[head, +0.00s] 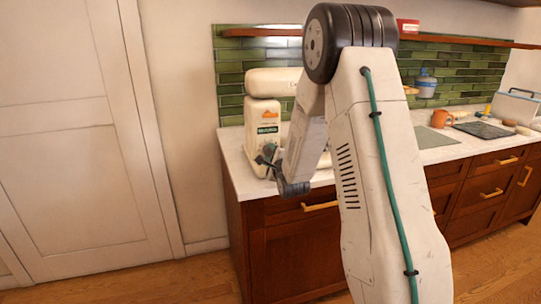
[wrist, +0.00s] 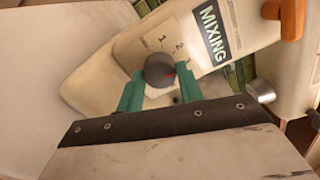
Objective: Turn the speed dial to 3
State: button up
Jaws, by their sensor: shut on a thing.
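The speed dial (wrist: 160,68) is a dark round knob with a red mark on the side of a cream stand mixer (head: 263,118). In the wrist view the red mark points to the right. Small printed numbers, including 1 and 2, curve around the knob; the marking nearest the red mark is too small to read surely. My gripper (wrist: 160,84) is shut on the dial, with one green finger on each side. In the head view my gripper (head: 267,156) is against the mixer's side, and the dial is hidden there.
The mixer stands at the left end of a white counter (head: 233,152) over dark wood drawers. An orange knob (wrist: 281,12) and a metal knob (wrist: 260,91) are on the mixer. An orange mug (head: 441,118) and a dark mat (head: 483,130) are farther right.

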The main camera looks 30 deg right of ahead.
jog(key=o, duration=1)
jog(key=shift+s, duration=0.1)
jog(key=v, duration=0.7)
jog(key=shift+s+a, duration=0.1)
jog(key=shift+s, duration=0.2)
